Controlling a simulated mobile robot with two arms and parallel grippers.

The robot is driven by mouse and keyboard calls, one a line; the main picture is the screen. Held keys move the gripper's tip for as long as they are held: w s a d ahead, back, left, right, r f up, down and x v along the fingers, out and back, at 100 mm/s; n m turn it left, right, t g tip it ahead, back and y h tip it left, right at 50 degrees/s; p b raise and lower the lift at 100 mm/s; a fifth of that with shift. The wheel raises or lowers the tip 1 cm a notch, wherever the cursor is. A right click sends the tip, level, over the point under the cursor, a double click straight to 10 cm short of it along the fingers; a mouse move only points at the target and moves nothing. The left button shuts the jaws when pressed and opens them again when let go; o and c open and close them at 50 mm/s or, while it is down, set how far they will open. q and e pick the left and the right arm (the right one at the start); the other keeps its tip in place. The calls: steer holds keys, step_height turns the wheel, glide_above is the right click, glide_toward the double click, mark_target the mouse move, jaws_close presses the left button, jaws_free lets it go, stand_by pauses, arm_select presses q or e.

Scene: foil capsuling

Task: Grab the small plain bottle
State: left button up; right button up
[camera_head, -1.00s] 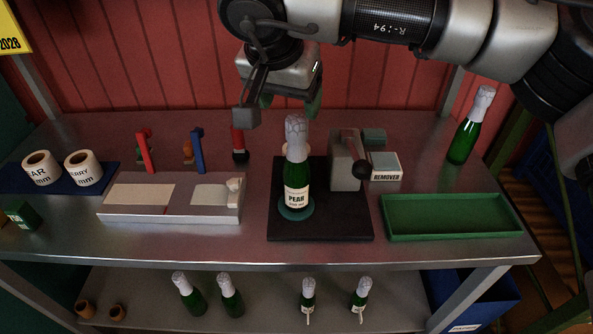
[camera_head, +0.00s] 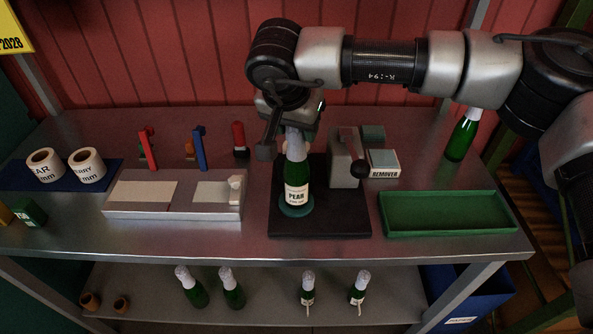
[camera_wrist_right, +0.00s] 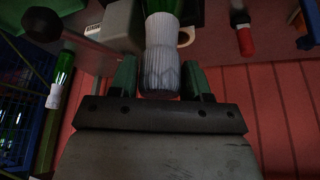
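A green bottle with white foil and a PEAR label (camera_head: 297,193) stands upright on a round pad on the black stand. My right gripper (camera_head: 293,128) is over its top. In the right wrist view its green fingers (camera_wrist_right: 159,80) are open on both sides of the bottle's white foil neck (camera_wrist_right: 160,62), with gaps showing. A green bottle without a visible label (camera_head: 463,136) stands at the table's back right, its top partly hidden by my arm. On the lower shelf are two plain green bottles (camera_head: 192,288) (camera_head: 232,289) and two smaller ones (camera_head: 307,290) (camera_head: 358,289) with pale strips. My left gripper is out of view.
A lever device (camera_head: 343,165) stands on the black stand (camera_head: 320,222) beside the PEAR bottle. A remover box (camera_head: 384,163) and an empty green tray (camera_head: 450,230) are to the right. A pale block fixture (camera_head: 175,209) and label rolls (camera_head: 86,165) are left.

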jaws_close()
steer(key=shift+w+r, duration=0.1)
